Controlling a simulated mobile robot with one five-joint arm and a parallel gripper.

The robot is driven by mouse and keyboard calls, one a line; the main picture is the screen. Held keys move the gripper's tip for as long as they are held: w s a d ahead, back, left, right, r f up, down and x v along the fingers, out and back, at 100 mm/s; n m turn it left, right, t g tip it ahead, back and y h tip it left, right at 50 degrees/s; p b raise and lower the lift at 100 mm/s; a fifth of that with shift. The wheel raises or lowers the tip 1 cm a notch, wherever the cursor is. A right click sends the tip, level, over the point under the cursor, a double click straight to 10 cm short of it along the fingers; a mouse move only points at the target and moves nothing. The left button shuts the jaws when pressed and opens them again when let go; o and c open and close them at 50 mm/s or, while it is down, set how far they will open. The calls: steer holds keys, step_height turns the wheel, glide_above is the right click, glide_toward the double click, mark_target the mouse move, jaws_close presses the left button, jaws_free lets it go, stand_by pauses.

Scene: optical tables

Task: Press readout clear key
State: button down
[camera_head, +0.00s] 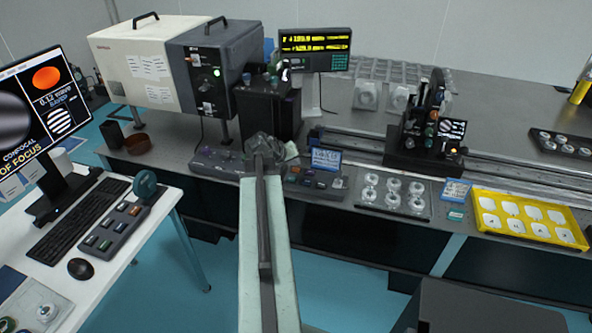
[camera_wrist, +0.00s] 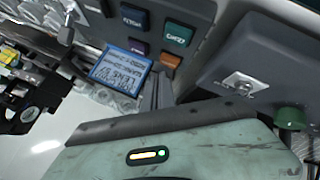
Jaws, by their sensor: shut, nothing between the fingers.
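The readout (camera_head: 315,41) stands at the back of the optical table in the head view, with lit yellow digits and a small keypad at its right end. A dark key box (camera_head: 314,181) lies at the table's front edge; its coloured keys, including an orange key (camera_wrist: 170,60) and a dark teal key (camera_wrist: 177,34), show larger in the wrist view. Their labels are too blurred to read surely, so I cannot tell which is the clear key. My gripper (camera_head: 265,147) is shut and empty, left of the key box. Its narrow fingers (camera_wrist: 155,90) point toward the keys in the wrist view.
A blue label card (camera_head: 326,160) stands behind the key box. Another control box (camera_head: 219,162) lies to the left, and a black unit (camera_head: 269,108) rises behind my gripper. A tray of round parts (camera_head: 394,196) and a yellow tray (camera_head: 480,196) are to the right.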

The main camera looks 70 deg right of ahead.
mark_target(295, 170)
steer(key=shift+f, duration=0.1)
stand_by(0.3)
steer(key=shift+f+b, duration=0.3)
steer(key=shift+b, duration=0.1)
steer(key=shift+f+b, duration=0.45)
stand_by(0.4)
steer(key=shift+r, duration=0.15)
steer(key=shift+r+p, duration=0.75)
steer(key=shift+p, duration=0.15)
step_height(295, 170, up, 5)
steer(key=p, duration=0.5)
stand_by(0.5)
